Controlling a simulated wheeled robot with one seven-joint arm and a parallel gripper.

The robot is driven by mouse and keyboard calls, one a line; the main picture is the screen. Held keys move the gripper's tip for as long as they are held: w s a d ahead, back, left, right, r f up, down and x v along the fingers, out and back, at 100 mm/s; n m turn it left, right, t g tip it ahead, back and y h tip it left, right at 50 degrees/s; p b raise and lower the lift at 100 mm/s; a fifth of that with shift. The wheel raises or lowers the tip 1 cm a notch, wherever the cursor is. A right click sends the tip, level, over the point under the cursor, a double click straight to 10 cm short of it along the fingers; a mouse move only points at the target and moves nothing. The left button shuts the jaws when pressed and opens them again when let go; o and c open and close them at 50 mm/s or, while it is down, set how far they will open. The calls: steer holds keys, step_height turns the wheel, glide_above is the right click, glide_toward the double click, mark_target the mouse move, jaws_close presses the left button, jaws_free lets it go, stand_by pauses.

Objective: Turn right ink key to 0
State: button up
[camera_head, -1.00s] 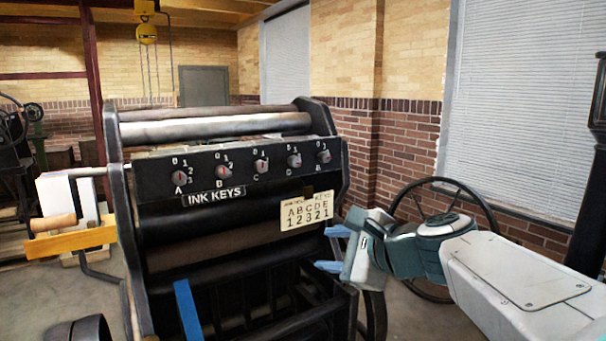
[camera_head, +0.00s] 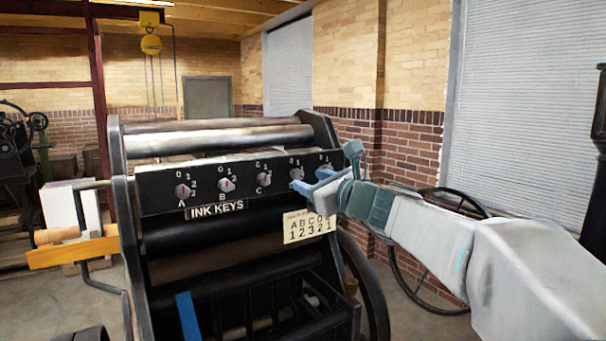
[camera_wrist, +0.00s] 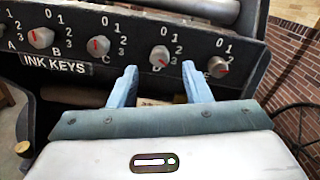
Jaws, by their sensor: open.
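The right ink key (camera_wrist: 218,67) is a round grey knob with a red mark at the right end of the black panel (camera_wrist: 130,25); 0 and 1 are printed above it. I cannot tell its exact reading. In the head view my gripper hides most of it. My gripper (camera_head: 322,182) is open and empty at the right part of the panel; its blue fingers also show in the wrist view (camera_wrist: 160,78). They are below and either side of the neighbouring key D (camera_wrist: 159,56), with the right ink key to the right of the right finger. I see no contact.
More ink keys, C (camera_wrist: 98,46) and B (camera_wrist: 40,38), line the panel to the left. A card (camera_head: 300,236) reading ABCDE 12321 hangs below the panel. A large black wheel (camera_head: 377,290) stands at the press's right side. Rollers lie above and below the panel.

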mark_target(300, 176)
steer(key=shift+p+x, duration=0.3)
steer(key=shift+x, duration=2.1)
jaws_close()
